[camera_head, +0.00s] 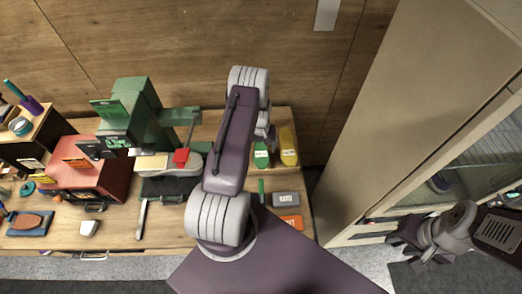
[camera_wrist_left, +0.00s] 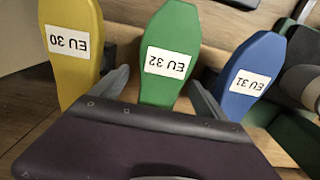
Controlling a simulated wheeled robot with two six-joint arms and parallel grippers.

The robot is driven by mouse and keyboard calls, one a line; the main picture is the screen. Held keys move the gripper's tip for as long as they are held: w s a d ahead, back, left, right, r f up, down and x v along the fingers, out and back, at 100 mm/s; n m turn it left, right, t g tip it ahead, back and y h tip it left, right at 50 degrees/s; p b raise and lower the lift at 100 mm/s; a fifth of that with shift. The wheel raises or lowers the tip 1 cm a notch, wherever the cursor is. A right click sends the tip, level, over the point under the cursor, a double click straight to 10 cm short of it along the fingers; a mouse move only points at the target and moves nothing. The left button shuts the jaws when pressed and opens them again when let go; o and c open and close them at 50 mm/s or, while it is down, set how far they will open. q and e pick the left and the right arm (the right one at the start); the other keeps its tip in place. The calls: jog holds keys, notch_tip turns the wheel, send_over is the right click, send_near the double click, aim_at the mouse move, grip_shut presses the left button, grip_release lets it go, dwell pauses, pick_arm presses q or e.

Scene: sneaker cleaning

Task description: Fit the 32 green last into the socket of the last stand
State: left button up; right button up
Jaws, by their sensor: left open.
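The green last (camera_wrist_left: 168,60), labelled EU 32, stands between the yellow EU 30 last (camera_wrist_left: 72,45) and the blue EU 31 last (camera_wrist_left: 250,80) in the left wrist view. My left gripper (camera_wrist_left: 160,92) is open, with one finger on each side of the green last's lower part. I cannot tell whether they touch it. In the head view the green last (camera_head: 261,156) shows beside my left arm, next to the yellow last (camera_head: 289,145); my left fingertips are hidden there. My right gripper (camera_head: 415,240) is empty at the far right. I cannot make out the last stand's socket.
A green machine (camera_head: 140,105) stands at the table's back, with a sneaker and red piece (camera_head: 181,157) near it. A red box (camera_head: 85,170) is at the left. A grey box (camera_head: 286,199) and an orange box (camera_head: 291,220) lie near the right edge. A cabinet (camera_head: 385,130) stands right.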

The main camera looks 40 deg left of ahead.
pick_arm(q)
jog(key=shift+s+a+f, duration=0.1)
jog(key=shift+f, duration=0.05)
dwell(0.3)
grip_shut()
